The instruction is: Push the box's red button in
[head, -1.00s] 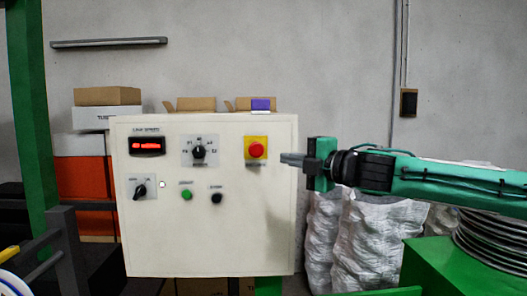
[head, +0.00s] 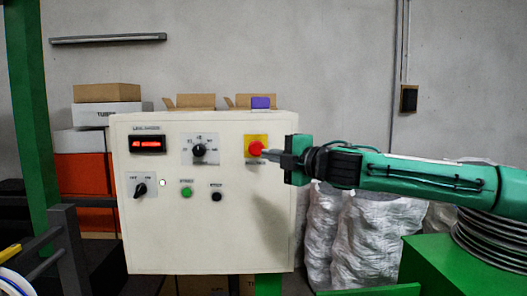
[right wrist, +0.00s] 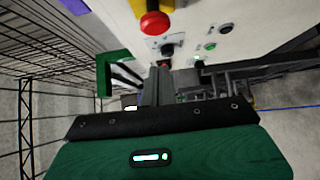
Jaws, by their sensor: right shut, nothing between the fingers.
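The white control box (head: 150,240) faces me in the head view. Its red button (head: 255,148) is a round mushroom head on a yellow plate (head: 257,138) at the box's upper right. My right gripper (head: 266,154) comes in from the right, shut and empty, its fingertips overlapping the button's lower right edge in the picture. In the right wrist view the red button (right wrist: 155,23) stands out from the box face, above the shut fingers (right wrist: 160,72) with a gap in the picture. I cannot tell any contact from the head view. My left gripper is not in view.
The box also carries a red display (head: 147,144), a black selector knob (head: 199,150), a lower switch (head: 140,189), a green button (head: 186,192) and a black button (head: 216,197). Cardboard boxes (head: 107,93) stand behind. White sacks (head: 370,235) stand right of the box.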

